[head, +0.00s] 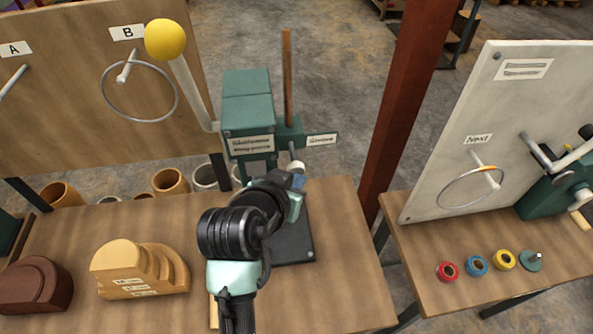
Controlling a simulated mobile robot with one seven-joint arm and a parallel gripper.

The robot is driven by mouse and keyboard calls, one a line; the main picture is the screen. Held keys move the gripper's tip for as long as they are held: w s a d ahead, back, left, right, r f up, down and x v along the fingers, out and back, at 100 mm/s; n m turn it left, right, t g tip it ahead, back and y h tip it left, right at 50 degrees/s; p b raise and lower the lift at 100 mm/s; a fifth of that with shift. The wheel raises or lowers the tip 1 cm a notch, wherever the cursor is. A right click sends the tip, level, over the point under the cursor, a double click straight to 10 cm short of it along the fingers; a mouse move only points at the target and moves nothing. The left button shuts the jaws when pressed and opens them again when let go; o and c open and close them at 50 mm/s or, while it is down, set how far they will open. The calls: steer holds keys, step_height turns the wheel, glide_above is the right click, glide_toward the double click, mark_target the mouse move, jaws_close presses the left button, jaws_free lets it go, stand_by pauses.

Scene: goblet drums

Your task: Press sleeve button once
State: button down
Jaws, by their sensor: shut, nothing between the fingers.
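A green press-like machine (248,108) stands at the back of the wooden bench, with a yellow ball on its lever (165,40). White labels are on its front (250,145) and on a plate at its right side (322,139); their print is too small to read surely. I cannot make out a sleeve button for certain. My gripper (297,181) is shut and empty, low in front of the machine, just below a small pale cylinder (296,167). My arm hides part of the machine's dark base (293,240). I cannot tell whether the gripper touches anything.
Stepped wooden blocks (140,268) and a dark brown block (35,285) lie left on the bench. A board with hoop B (140,90) stands behind. A red post (405,95) rises at right, beside a second bench with coloured rings (477,265). The front right of my bench is clear.

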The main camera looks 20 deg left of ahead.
steer(key=shift+w+a+r, duration=0.1)
steer(key=shift+w+a, duration=0.25)
steer(key=shift+w, duration=0.2)
stand_by(0.7)
steer(key=shift+s, duration=0.1)
steer(key=shift+s+d+p, duration=0.35)
steer(key=shift+s+d, duration=0.4)
steer(key=shift+s, duration=0.25)
steer(key=shift+s, duration=0.1)
steer(key=shift+s+d+p, duration=0.25)
steer(key=shift+s+d, duration=0.45)
steer(key=shift+s, duration=0.3)
steer(key=shift+s+d+p, duration=0.25)
steer(key=shift+s+d, duration=0.45)
steer(key=shift+s, duration=0.25)
